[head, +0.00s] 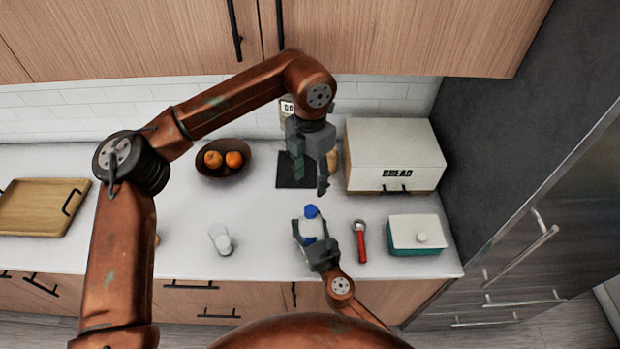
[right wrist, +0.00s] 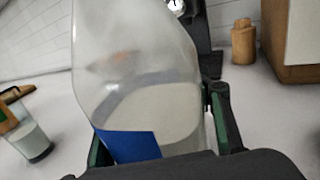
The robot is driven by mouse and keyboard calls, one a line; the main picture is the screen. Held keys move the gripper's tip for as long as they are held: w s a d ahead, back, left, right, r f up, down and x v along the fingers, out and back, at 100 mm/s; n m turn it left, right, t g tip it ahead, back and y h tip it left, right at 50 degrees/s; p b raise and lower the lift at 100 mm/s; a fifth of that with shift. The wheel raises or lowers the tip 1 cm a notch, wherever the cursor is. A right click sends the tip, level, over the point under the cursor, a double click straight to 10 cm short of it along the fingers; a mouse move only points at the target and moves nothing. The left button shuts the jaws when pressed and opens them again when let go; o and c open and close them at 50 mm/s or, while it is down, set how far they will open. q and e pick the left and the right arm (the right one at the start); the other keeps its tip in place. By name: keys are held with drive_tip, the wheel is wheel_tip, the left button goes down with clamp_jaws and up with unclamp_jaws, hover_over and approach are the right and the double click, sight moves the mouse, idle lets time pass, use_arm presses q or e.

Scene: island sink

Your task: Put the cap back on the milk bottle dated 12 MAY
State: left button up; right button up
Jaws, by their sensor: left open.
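The milk bottle (head: 313,229) is clear with milk inside, near the front counter edge in the head view. A round blue cap (head: 311,211) shows at its top; I cannot tell how firmly it sits. My right gripper (head: 312,238) has its fingers on both sides of the bottle and looks shut on it. In the right wrist view the bottle (right wrist: 140,70) fills the middle, with a blue label patch low down; its top is out of frame and no date is readable. My left gripper (head: 310,172) is open, pointing down, behind and above the cap, apart from it.
A glass of milk (head: 220,239) stands left of the bottle. A red-handled tool (head: 361,242) and a teal dish with white lid (head: 416,236) lie right. The bread box (head: 394,156), dark mat (head: 286,181) and fruit bowl (head: 223,172) are behind. The left front counter is mostly clear.

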sight(315, 241)
drive_tip(key=o, duration=0.9)
drive_tip(key=v, duration=1.2)
drive_tip(key=shift+d, duration=0.1)
drive_tip(key=shift+f, duration=0.1)
